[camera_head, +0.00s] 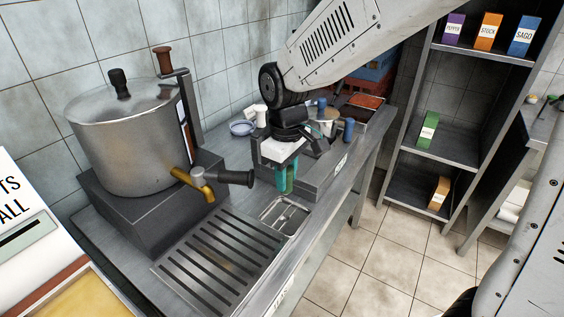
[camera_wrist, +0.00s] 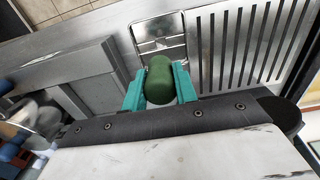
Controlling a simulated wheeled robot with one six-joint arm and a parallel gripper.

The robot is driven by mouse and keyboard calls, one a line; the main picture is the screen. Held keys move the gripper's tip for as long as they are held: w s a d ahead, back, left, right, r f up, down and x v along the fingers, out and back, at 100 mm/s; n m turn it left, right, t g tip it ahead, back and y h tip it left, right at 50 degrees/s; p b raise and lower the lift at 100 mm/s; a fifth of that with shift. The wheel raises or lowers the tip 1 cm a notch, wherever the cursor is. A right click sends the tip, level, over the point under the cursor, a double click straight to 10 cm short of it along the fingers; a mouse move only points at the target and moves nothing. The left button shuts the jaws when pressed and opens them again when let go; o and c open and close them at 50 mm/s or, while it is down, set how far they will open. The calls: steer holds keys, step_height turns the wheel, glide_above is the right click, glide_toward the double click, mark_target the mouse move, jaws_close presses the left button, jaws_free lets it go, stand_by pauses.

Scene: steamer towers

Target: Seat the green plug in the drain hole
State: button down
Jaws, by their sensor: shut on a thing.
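My gripper (camera_wrist: 160,88) is shut on the green plug (camera_wrist: 158,76), with a teal finger on each side of it in the wrist view. In the head view my gripper (camera_head: 286,180) hangs above the counter, just behind the small sink basin (camera_head: 286,216). The plug is mostly hidden there between the fingers. The basin also shows in the wrist view (camera_wrist: 160,28), beyond the plug. The drain hole itself is not clearly visible in either view; the plug may cover part of the basin floor.
A large metal pot (camera_head: 128,140) with a brass tap (camera_head: 196,184) stands left of the basin. A slotted drain grate (camera_head: 222,255) lies beside the basin. Cups and a blue dish (camera_head: 242,128) sit behind my gripper. Shelves (camera_head: 440,150) with boxes stand at the right.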

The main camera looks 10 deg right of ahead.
steer(key=shift+a, duration=0.15)
steer(key=shift+r, duration=0.1)
steer(key=shift+r, duration=0.2)
steer(key=shift+f, duration=2.45)
steer(key=shift+f, duration=0.1)
steer(key=shift+f, duration=1.5)
steer(key=shift+f, duration=0.7)
steer(key=c, duration=1)
jaws_free()
